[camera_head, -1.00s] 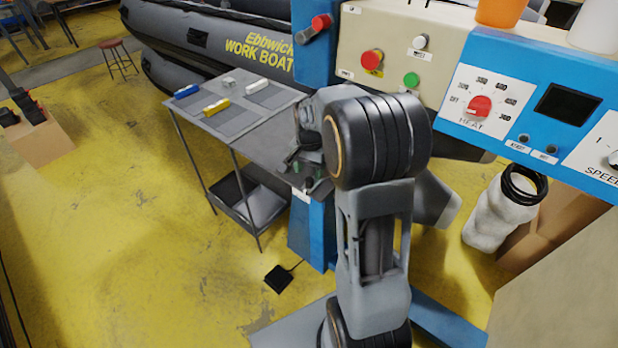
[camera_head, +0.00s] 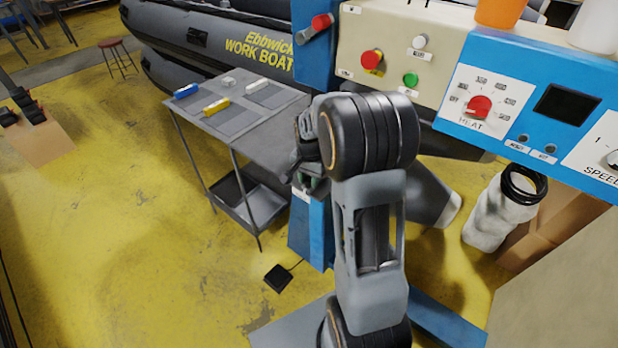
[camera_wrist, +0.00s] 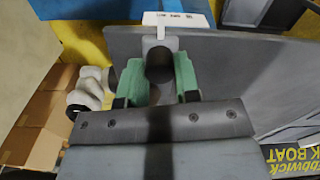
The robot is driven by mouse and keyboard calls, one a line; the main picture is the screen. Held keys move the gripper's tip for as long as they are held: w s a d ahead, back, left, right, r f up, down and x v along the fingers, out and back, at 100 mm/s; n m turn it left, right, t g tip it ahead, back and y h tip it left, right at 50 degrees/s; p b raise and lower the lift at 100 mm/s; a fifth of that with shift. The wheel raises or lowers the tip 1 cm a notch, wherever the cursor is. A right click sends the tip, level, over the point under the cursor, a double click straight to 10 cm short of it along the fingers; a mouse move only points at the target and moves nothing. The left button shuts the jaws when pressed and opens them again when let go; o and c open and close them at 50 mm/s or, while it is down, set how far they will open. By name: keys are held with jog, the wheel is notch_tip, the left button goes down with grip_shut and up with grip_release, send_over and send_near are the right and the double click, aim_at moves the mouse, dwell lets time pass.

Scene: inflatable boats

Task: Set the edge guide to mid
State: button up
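My gripper (camera_wrist: 160,82) has two green fingers, one on each side of a dark rounded knob (camera_wrist: 159,63) in the wrist view. The knob is at the edge of a grey plate and seems to be the edge guide's handle. The gap to each finger is too small to tell whether they touch it. A white label strip (camera_wrist: 162,18) with small unreadable marks lies just beyond the knob. In the head view my arm hides most of the gripper and the guide; only a bit of green shows beside the blue post (camera_head: 310,230).
The grey side table (camera_head: 262,138) holds blue, yellow and white blocks. The control panel (camera_head: 400,45) with buttons and the blue heat panel (camera_head: 540,95) are close on the right. A black pedal (camera_head: 277,278) is on the floor.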

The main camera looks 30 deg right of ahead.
grip_shut()
jog(key=shift+w+a+r, duration=0.1)
jog(key=shift+w, duration=0.35)
jog(key=shift+w+a, duration=0.35)
jog(key=shift+w, duration=0.1)
jog(key=o, duration=0.5)
grip_release()
jog(key=shift+s+d, duration=0.2)
notch_tip(320, 180, up, 14)
